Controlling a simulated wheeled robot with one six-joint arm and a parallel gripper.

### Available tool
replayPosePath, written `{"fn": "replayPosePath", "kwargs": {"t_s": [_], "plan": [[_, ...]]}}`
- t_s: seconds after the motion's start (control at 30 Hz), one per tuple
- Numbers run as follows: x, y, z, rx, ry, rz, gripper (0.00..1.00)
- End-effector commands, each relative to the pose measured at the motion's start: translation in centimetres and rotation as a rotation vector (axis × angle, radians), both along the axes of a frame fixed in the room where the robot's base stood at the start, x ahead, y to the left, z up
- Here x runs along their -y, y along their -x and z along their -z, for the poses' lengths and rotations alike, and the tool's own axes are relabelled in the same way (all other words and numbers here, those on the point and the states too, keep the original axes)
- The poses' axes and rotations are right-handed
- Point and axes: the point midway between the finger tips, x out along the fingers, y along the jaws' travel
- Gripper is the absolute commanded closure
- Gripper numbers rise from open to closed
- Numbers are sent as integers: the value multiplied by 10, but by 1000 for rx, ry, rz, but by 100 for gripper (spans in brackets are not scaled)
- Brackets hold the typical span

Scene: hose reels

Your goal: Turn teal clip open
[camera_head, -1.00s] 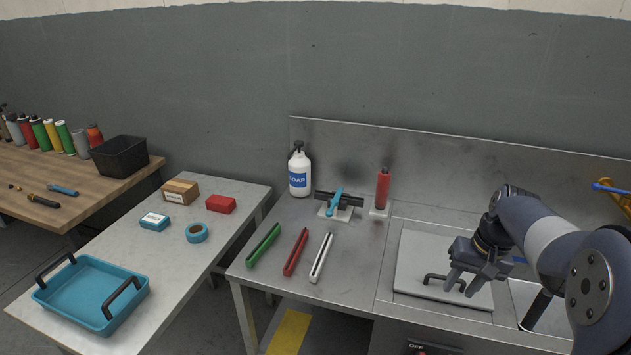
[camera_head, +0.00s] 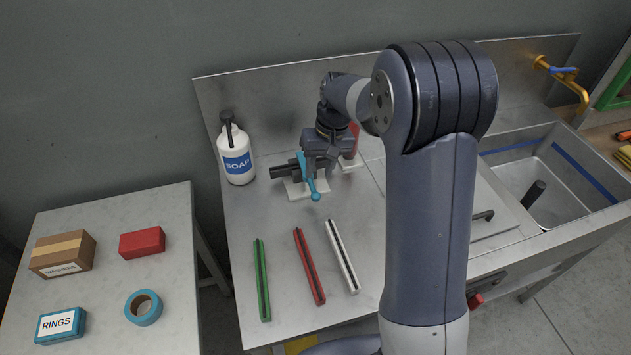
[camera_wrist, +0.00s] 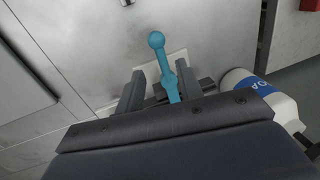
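The teal clip (camera_head: 307,175) is a lever with a round ball end, mounted on a dark bar over a pale base plate (camera_head: 296,191) at the back of the metal counter. In the head view its ball end points toward the front. In the wrist view the teal clip (camera_wrist: 160,58) runs up between the two fingers, its ball beyond the fingertips. My gripper (camera_wrist: 158,80) is open, one finger on each side of the lever with gaps visible. In the head view my gripper (camera_head: 318,172) is at the clip and hides part of the bar.
A soap bottle (camera_head: 236,156) stands left of the clip, and a red cylinder (camera_head: 352,141) stands close to its right. Green (camera_head: 262,280), red (camera_head: 309,267) and white (camera_head: 342,256) bars lie in front. A sink (camera_head: 560,185) is at the right.

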Motion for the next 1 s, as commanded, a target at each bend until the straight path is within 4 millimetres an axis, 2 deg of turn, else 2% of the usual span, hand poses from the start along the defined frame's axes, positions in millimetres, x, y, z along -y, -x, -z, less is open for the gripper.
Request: {"fn": "replayPosePath", "kwargs": {"t_s": [0.1,0.3,0.47,0.7,1.0], "plan": [[-4,2,22,-4,1,-1,65],[-9,2,48,-2,-1,0,65],[-11,2,56,0,-1,0,65],[-11,2,57,1,0,0,65],[-11,2,57,1,0,0,89]]}}
